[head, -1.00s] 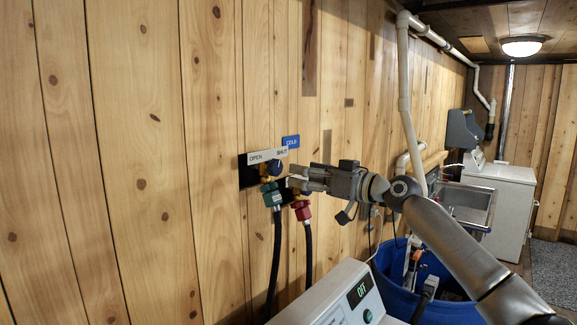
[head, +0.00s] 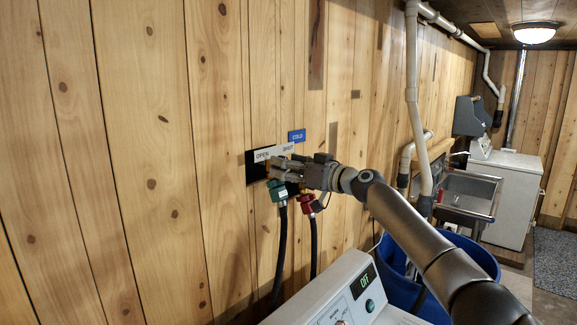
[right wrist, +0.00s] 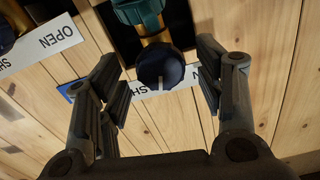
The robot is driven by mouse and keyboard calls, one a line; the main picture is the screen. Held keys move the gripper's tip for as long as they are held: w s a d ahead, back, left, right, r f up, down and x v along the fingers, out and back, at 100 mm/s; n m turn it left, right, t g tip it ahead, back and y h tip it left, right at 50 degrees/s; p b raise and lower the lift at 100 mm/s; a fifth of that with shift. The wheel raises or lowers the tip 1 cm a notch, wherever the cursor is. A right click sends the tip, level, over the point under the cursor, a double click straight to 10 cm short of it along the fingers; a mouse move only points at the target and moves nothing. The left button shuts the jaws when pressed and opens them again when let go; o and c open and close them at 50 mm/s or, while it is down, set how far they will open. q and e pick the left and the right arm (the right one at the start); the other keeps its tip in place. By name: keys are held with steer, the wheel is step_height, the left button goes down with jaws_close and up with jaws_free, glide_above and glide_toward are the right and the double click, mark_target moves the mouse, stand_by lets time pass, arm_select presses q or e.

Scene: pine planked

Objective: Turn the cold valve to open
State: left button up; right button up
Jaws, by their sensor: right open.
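The cold valve's round dark knob (right wrist: 160,68) has a pale line on its face and shows in the right wrist view. Above it there is a teal fitting (right wrist: 138,12), which shows in the head view (head: 278,190) as a green fitting on a black hose. My right gripper (right wrist: 155,75) is open, its fingers on either side of the knob; contact is not clear. In the head view my right gripper (head: 280,168) hides the knob. The OPEN/SHUT plate (head: 264,155) and blue COLD label (head: 297,136) are on the wall. My left gripper is out of view.
A red fitting (head: 308,204) with its own hose is close to the right. In the right wrist view another OPEN plate (right wrist: 40,48) is at left. Below stands a white machine with a control panel (head: 345,305); a blue barrel (head: 465,255) stands right of it.

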steer(key=shift+c, duration=0.2)
steer(key=c, duration=1)
steer(key=shift+n+b, duration=2.1)
steer(key=shift+b, duration=0.2)
steer(key=o, duration=1)
steer(key=shift+o, duration=0.2)
steer(key=shift+s+d, duration=0.1)
